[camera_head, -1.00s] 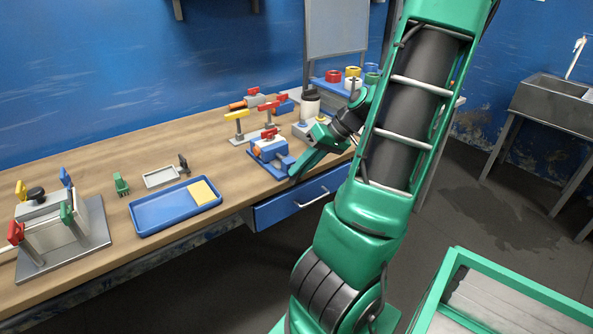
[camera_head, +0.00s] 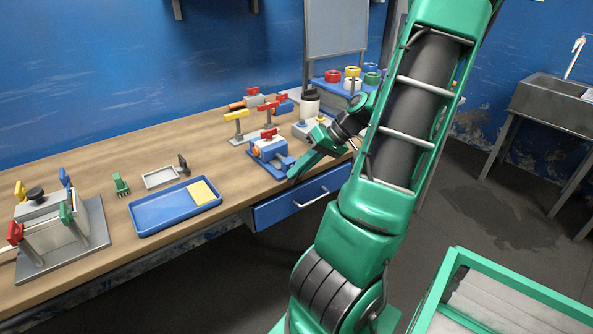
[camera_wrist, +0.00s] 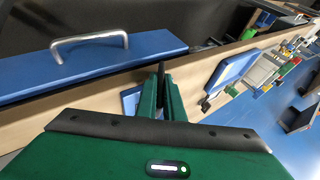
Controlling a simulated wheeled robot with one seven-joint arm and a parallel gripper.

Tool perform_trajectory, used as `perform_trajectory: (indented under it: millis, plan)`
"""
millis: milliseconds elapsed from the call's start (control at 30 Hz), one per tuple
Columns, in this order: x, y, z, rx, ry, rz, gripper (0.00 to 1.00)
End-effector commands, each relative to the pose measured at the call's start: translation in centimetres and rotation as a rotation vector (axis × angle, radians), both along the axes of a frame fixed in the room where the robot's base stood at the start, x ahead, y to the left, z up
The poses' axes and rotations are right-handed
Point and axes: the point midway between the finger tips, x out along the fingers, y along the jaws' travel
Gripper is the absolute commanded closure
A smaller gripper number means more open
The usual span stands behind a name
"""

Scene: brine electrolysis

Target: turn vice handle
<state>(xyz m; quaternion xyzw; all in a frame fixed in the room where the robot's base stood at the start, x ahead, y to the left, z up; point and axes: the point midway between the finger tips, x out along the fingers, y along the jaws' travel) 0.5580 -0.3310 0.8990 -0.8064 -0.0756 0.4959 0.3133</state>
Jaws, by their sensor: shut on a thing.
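The blue vice (camera_head: 268,160) stands at the front edge of the wooden bench, with a white and orange part and a red lever on top. My gripper (camera_head: 293,179) reaches down to the vice's front right side, at the bench edge. In the wrist view my green fingers (camera_wrist: 161,88) are close together, with a thin dark piece between their tips. The vice handle is hidden by the fingers, so its angle cannot be seen. Part of the blue vice (camera_wrist: 130,98) shows just left of the fingers.
A blue drawer (camera_head: 300,200) with a metal handle is below the gripper. A blue tray (camera_head: 160,212) with a yellow block lies left of the vice. The bench between vice and tray is clear.

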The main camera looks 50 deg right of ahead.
Motion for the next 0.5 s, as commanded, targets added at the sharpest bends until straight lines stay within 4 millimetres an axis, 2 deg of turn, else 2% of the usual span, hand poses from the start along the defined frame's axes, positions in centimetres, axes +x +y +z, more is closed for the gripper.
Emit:
perform_trajectory:
  millis: [500]
  plan:
    - [-0.11, -0.27, -0.35, 0.371, -0.086, -0.004, 1.00]
